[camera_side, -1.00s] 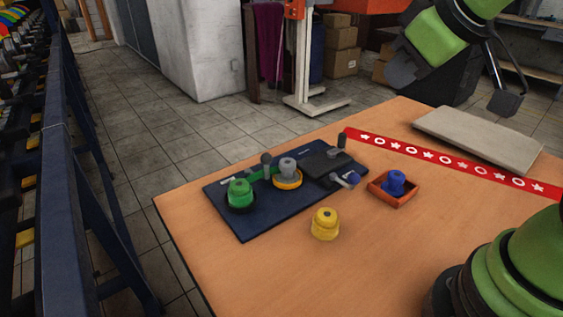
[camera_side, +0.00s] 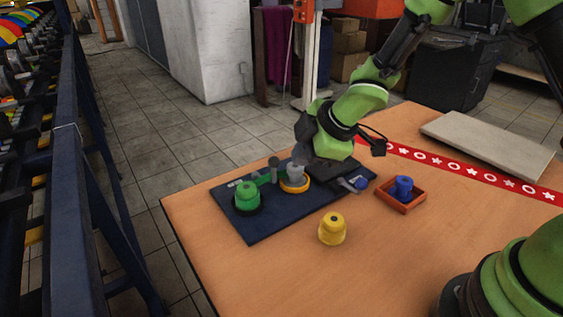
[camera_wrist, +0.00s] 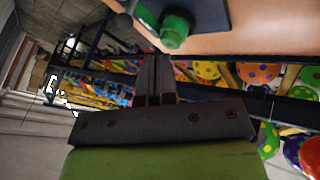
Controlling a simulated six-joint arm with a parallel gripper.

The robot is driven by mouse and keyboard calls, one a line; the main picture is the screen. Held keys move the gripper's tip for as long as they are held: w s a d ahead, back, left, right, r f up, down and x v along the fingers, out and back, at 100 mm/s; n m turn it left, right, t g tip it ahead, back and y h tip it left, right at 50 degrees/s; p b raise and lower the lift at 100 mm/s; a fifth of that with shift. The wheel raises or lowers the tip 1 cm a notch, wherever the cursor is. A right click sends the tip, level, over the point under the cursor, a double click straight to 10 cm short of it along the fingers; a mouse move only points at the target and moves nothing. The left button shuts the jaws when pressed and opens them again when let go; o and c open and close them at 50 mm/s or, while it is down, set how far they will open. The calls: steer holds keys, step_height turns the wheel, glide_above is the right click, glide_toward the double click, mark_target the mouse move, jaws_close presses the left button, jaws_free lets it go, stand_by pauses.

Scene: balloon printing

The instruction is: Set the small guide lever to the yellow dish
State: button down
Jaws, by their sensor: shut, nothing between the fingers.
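A dark blue board (camera_side: 262,222) lies on the table. On it, a green pot (camera_side: 246,195) stands in a dark dish, and a grey pot (camera_side: 295,173) stands in the yellow dish (camera_side: 294,187). A short lever with a dark upright knob (camera_side: 273,166) and a green strip stands between the two dishes; I cannot tell exactly which way it points. My arm reaches down over the board's far right part, behind the grey pot. My gripper (camera_wrist: 155,70) is shut and empty in the wrist view; its fingertips are not clear in the side view. The green pot (camera_wrist: 175,30) is beyond the fingers.
A blue-tipped grey handle (camera_side: 358,184) is at the board's right edge. A yellow pot (camera_side: 332,229) stands in front of the board. A blue pot (camera_side: 403,187) sits in an orange tray (camera_side: 402,206). A red patterned strip (camera_side: 480,173) and pale slab (camera_side: 488,145) lie farther right. The front table is clear.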

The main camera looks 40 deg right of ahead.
steer(key=x, duration=0.6)
steer(key=shift+w+f, duration=0.2)
steer(key=shift+f, duration=0.05)
steer(key=shift+w+d+f, duration=0.1)
steer(key=shift+w+d, duration=0.2)
steer(key=shift+w, duration=0.55)
steer(key=shift+w+d+f, duration=0.1)
steer(key=shift+w+d, duration=0.25)
steer(key=shift+w, duration=0.5)
steer(key=shift+w+d, duration=0.2)
steer(key=shift+d, duration=0.4)
steer(key=shift+w+d, duration=0.2)
steer(key=shift+d, duration=0.4)
